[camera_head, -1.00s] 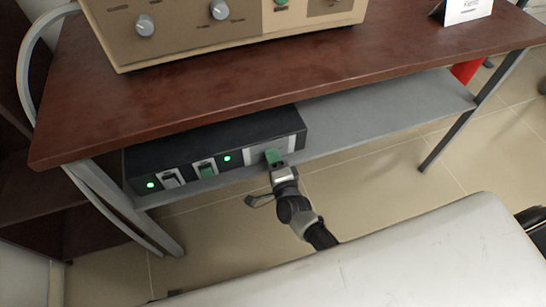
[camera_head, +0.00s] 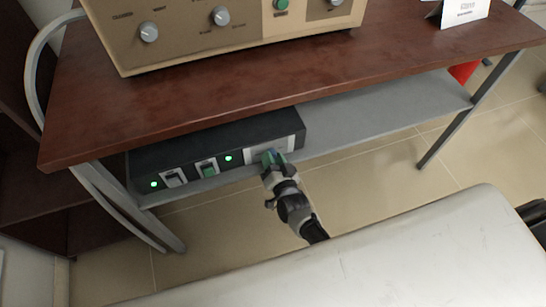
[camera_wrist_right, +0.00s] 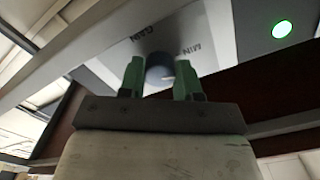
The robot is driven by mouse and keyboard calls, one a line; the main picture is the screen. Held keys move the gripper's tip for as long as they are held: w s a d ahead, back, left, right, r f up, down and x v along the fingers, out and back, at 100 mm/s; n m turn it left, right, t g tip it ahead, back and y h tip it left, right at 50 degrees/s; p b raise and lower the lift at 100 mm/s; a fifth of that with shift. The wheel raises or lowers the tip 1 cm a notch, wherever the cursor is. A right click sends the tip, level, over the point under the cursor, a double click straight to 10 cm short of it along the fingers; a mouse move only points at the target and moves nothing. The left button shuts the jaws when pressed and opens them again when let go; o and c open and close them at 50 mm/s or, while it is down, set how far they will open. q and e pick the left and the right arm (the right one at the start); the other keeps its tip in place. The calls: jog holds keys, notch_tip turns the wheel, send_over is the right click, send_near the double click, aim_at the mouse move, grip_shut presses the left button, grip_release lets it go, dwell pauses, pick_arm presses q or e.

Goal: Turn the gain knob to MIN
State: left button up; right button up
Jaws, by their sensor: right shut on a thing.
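The gain knob (camera_wrist_right: 160,70) is a small dark round knob on the pale panel of the black box. The wrist view shows the printed words GAIN and MIN beside it, appearing inverted. My right gripper (camera_wrist_right: 159,78) has green fingers on either side of the knob, shut on it. A small white mark shows near the knob's lower right in that view. In the head view my right gripper (camera_head: 271,158) reaches up to the right part of the black box (camera_head: 220,140) and hides most of the knob. My left gripper is not in view.
The box stands on a grey shelf (camera_head: 370,112) under a brown tabletop (camera_head: 200,100). It carries switches and green lights. A beige instrument (camera_head: 240,28) and a white card (camera_head: 463,12) stand on the tabletop. The shelf right of the box is clear.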

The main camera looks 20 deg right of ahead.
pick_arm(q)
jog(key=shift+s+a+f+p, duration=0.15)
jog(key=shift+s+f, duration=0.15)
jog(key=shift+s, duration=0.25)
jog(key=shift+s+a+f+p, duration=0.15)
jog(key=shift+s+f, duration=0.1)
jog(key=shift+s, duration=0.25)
pick_arm(e)
jog(key=shift+f+n, duration=0.1)
jog(key=shift+n, duration=2.1)
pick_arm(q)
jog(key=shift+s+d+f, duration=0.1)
pick_arm(e)
jog(key=o, duration=0.9)
jog(key=shift+s, duration=0.15)
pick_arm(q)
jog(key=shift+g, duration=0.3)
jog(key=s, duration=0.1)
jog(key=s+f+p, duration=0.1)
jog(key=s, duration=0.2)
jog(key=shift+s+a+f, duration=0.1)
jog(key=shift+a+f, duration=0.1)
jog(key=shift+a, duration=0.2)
pick_arm(e)
jog(key=s, duration=1)
jog(key=shift+s+d, duration=0.15)
jog(key=shift+s, duration=0.15)
pick_arm(q)
jog(key=shift+p, duration=0.3)
